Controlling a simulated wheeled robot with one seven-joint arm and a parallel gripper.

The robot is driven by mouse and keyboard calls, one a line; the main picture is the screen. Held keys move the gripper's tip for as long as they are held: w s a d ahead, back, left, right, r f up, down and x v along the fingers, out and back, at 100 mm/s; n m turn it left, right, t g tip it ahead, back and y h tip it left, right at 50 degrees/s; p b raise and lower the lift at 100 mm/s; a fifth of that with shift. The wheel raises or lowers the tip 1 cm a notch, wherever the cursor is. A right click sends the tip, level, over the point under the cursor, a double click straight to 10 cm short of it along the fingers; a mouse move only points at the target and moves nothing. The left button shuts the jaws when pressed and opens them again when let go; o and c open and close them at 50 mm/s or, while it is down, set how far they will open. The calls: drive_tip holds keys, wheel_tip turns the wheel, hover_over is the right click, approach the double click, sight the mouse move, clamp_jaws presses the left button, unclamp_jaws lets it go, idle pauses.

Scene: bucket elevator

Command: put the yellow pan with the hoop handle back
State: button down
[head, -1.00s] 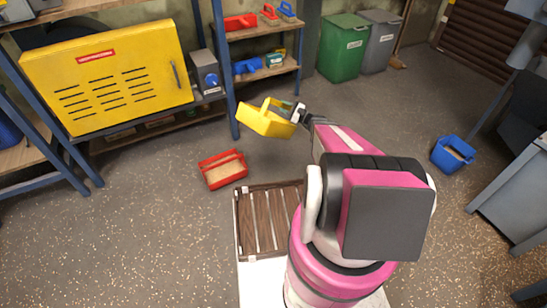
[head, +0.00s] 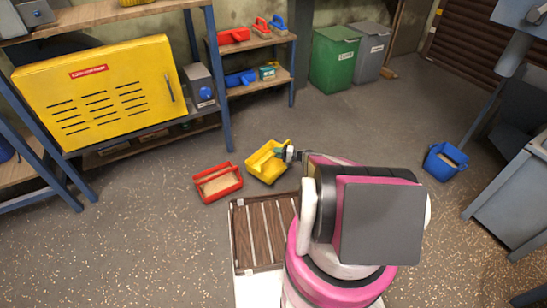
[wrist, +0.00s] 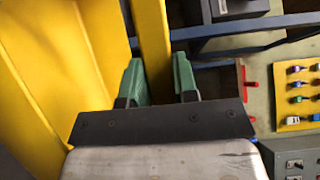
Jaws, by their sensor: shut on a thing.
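The yellow pan (head: 268,164) is in the middle of the head view, just right of the red pan. I cannot tell whether it touches the floor or hangs just above it. My gripper (head: 289,153) is at its right side. In the wrist view the green fingers of my gripper (wrist: 158,80) are on either side of a yellow bar (wrist: 154,35), the hoop handle, and shut on it. The yellow pan's wall (wrist: 60,60) fills the left of the wrist view. The fingers' far tips are partly hidden.
A red pan (head: 219,196) with pale contents sits on the floor close to the yellow pan. A wooden pallet (head: 247,240) lies in front. A blue pan (head: 445,172) stands at right. Shelves with red and blue items and a yellow cabinet (head: 95,90) stand behind.

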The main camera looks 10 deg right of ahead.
drive_tip(key=w+f, duration=0.1)
drive_tip(key=w, duration=0.1)
drive_tip(key=w+f, duration=0.2)
drive_tip(key=w, duration=0.1)
drive_tip(key=w+f, duration=0.2)
drive_tip(key=w, duration=0.1)
drive_tip(key=shift+w+d, duration=0.15)
drive_tip(key=shift+f, duration=1.95)
drive_tip(key=shift+f, duration=0.15)
drive_tip(key=c, duration=0.9)
unclamp_jaws()
